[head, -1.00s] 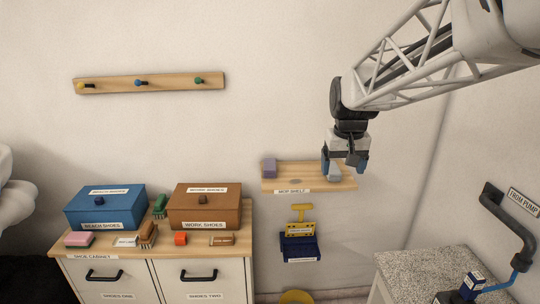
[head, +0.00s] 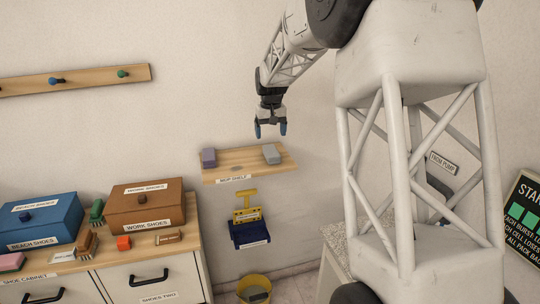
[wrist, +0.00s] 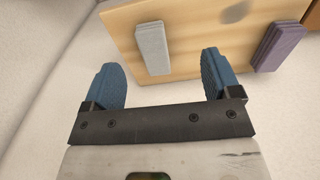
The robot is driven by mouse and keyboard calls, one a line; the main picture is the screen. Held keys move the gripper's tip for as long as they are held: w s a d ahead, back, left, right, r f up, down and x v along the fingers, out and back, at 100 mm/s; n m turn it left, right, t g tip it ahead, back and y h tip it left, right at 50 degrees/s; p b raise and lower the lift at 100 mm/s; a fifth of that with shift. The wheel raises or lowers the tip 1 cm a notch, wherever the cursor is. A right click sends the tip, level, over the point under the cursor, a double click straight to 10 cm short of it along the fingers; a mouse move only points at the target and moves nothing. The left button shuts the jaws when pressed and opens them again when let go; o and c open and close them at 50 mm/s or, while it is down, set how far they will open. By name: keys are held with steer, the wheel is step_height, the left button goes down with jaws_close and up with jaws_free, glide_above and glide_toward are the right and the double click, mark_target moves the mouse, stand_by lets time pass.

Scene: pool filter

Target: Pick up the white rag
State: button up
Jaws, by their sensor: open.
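A pale grey-white folded block, which looks like the white rag (head: 271,154), lies on the right part of the wooden mop shelf (head: 222,177). The rag also shows in the wrist view (wrist: 151,48), beyond my fingertips and between their lines. My gripper (head: 270,130) is above the shelf, over the rag and apart from it. Its blue fingers are spread open with nothing between them, as the wrist view also shows (wrist: 161,75).
A purple folded block (head: 209,158) lies at the shelf's left end. A blue holder (head: 250,234) with a yellow tool (head: 246,205) hangs below, above a yellow bucket (head: 254,287). Blue (head: 40,220) and brown (head: 145,204) boxes and brushes stand on the cabinet at left.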

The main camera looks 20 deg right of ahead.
glide_above(271, 150)
step_height(271, 150, down, 5)
steer(key=shift+f, duration=1.3)
steer(key=shift+f, duration=2.6)
steer(key=c, duration=1)
steer(key=shift+r, duration=0.1)
